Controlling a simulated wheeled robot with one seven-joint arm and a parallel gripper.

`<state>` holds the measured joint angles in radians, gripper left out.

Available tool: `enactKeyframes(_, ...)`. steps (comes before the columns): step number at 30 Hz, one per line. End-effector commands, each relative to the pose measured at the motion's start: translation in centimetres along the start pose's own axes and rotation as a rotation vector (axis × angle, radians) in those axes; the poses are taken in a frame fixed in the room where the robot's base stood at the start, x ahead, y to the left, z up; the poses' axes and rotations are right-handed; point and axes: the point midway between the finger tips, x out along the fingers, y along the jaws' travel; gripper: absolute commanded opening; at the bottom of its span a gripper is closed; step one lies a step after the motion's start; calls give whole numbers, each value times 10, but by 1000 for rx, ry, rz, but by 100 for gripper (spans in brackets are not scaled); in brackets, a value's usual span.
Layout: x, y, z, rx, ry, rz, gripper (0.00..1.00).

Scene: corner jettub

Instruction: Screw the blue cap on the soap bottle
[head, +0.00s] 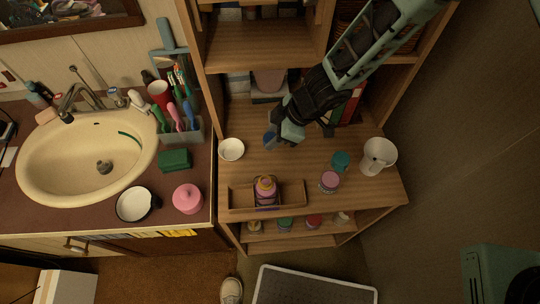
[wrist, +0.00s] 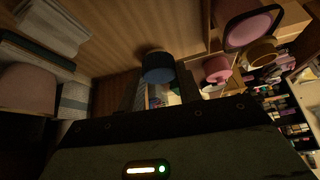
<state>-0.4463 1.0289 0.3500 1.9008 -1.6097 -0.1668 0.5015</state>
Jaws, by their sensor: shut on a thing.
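My gripper (head: 274,137) is above the wooden shelf top, shut on the blue cap (head: 268,141). In the wrist view the blue cap (wrist: 158,67) shows ribbed and round at the fingertips. The soap bottle (head: 265,188), pinkish purple with a yellowish part, is in a small wooden tray (head: 236,198) at the shelf's front edge. The gripper and cap are behind the bottle, apart from it. The bottle's neck is too small to make out clearly.
A white bowl (head: 231,149) is left of my gripper. A pink-lidded jar (head: 329,182), a teal item (head: 340,161) and a white cup (head: 379,156) stand to the right. Bare shelf lies between gripper and tray. A sink counter (head: 60,215) is at left.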

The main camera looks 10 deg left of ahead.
Motion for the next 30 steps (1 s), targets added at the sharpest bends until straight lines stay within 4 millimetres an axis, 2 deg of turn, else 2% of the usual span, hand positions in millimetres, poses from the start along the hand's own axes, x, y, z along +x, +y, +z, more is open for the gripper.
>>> enactKeyframes(1, -10, -9, -9, -32, -2, -17, 13)
enactKeyframes(6, -35, -48, -28, -173, -6, -96, 13)
enactKeyframes(12, -60, -91, -42, -330, -5, -188, 13)
enactKeyframes(15, -68, -104, -45, -382, -2, -218, 13)
enactKeyframes(20, -72, -114, -46, -420, 1, -242, 13)
enactKeyframes(30, -71, -115, -46, -423, 2, -243, 13)
